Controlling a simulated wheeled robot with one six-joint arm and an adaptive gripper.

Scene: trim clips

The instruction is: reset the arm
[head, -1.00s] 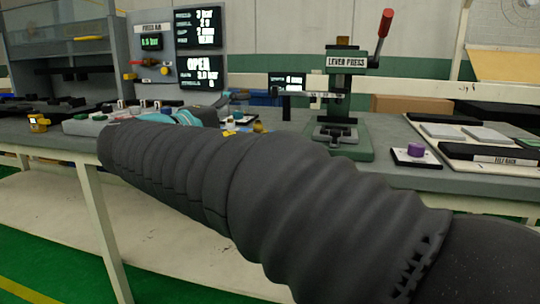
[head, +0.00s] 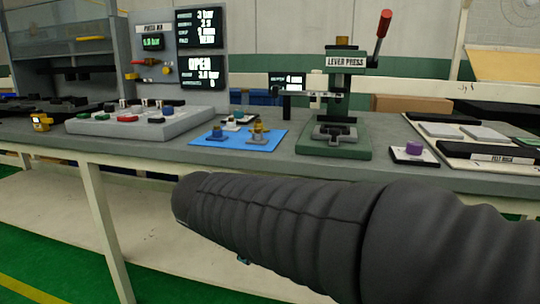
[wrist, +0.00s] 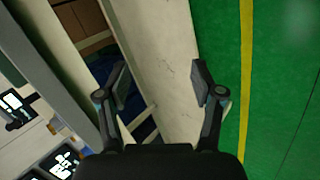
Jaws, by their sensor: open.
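My gripper (wrist: 160,90) shows in the wrist view with its two fingers spread apart and nothing between them. Beyond the fingers are the bench's pale lower shelf (wrist: 165,60) and the green floor (wrist: 285,100). In the head view my dark, ribbed arm crosses the lower right, in front of and below the bench edge. The gripper itself is mostly hidden behind the arm there.
Display panels (head: 200,72) stand behind. Space before the bench is open.

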